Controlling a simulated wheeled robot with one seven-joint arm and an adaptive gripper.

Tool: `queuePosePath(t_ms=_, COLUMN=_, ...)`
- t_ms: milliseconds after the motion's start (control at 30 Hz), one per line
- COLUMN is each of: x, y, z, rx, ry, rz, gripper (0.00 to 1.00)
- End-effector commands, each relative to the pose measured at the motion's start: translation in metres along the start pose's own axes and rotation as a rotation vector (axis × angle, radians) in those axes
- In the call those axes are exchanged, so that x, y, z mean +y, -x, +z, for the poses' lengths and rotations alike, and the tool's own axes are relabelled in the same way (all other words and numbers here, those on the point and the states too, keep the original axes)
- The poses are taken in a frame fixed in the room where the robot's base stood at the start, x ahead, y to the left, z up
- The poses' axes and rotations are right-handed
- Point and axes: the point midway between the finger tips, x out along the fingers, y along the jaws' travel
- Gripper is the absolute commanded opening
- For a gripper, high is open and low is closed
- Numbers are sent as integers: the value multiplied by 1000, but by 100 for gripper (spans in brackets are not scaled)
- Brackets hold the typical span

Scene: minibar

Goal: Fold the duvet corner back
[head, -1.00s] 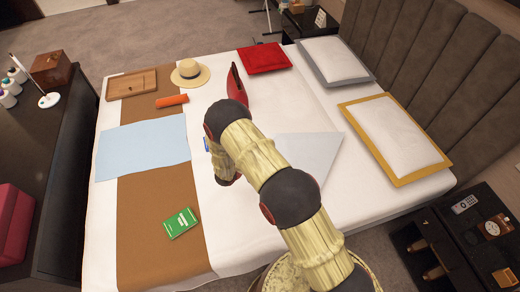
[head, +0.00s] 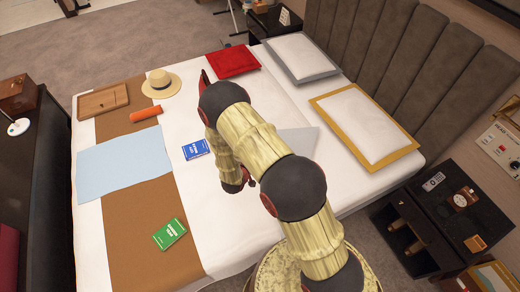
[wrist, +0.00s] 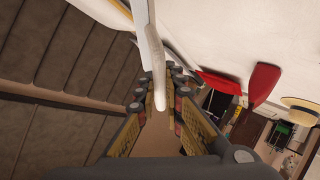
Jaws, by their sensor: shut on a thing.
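The white duvet (head: 250,215) covers the bed. A pale grey folded-looking flap, the duvet corner (head: 300,140), shows just right of my arm in the head view; the arm hides part of it. In the wrist view my gripper (wrist: 160,88) is shut on a thin pale strip, which looks like the duvet corner (wrist: 150,50) seen edge-on, rising between the fingers.
On the bed lie a blue book (head: 195,149), green book (head: 169,234), orange roll (head: 145,112), straw hat (head: 160,84), wooden tray (head: 103,100) and red cushion (head: 232,62). Two pillows (head: 365,130) (head: 300,57) lie by the headboard (head: 400,60). A dark nightstand (head: 440,215) stands right.

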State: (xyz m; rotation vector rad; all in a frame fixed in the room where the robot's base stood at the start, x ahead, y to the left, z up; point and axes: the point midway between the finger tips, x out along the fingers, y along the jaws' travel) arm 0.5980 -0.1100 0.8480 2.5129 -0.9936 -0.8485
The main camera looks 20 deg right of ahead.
Motion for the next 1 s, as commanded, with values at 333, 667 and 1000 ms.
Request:
queuePosePath(t_ms=333, x=0, y=0, z=0, rx=0, ry=0, rz=1, gripper=18)
queuePosePath(t_ms=667, x=-1, y=4, z=0, rx=1, ry=1, rz=0, gripper=18)
queuePosePath(t_ms=1000, x=-2, y=62, z=-2, rx=4, ry=2, rz=-4, gripper=18)
